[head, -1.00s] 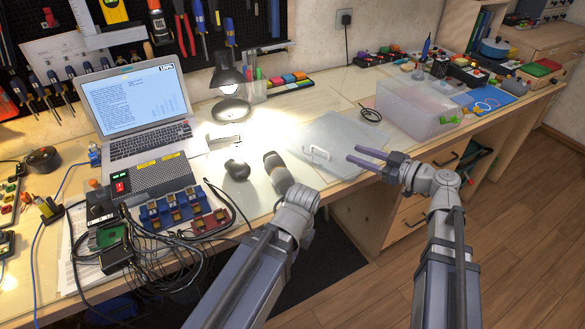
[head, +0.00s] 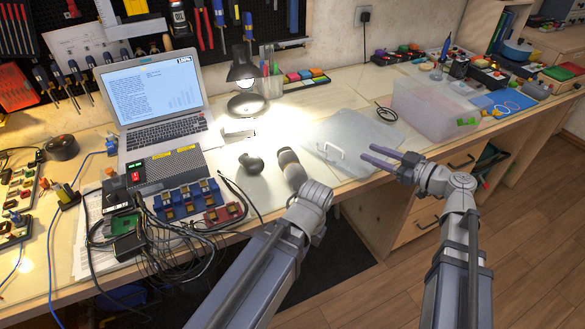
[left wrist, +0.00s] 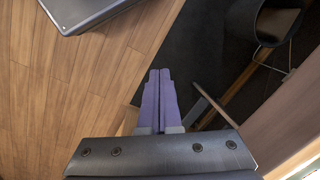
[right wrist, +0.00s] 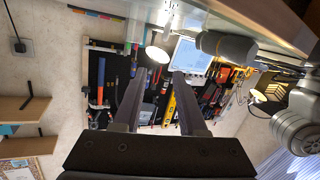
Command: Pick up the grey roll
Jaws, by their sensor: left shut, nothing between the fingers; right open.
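A dark grey flat roll (head: 62,147) lies on the desk left of the laptop in the head view, the thing that looks most like the grey roll. Both grippers are far from it. My right gripper (head: 367,150) is open and empty, right of the desk lamp near the clear sheet. It also shows in the right wrist view (right wrist: 159,72) with its fingers apart. My left gripper (left wrist: 159,71) is shut and empty in the left wrist view, over the floor. In the head view it is hidden.
The laptop (head: 158,98), a dark rounded object (head: 251,163) and tangled cables lie on the desk. A grey cylinder (head: 291,168) is beside my left arm; I cannot tell what it is. A translucent box (head: 437,105) stands at the right. The pale desk near the lamp (head: 246,75) has some free room.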

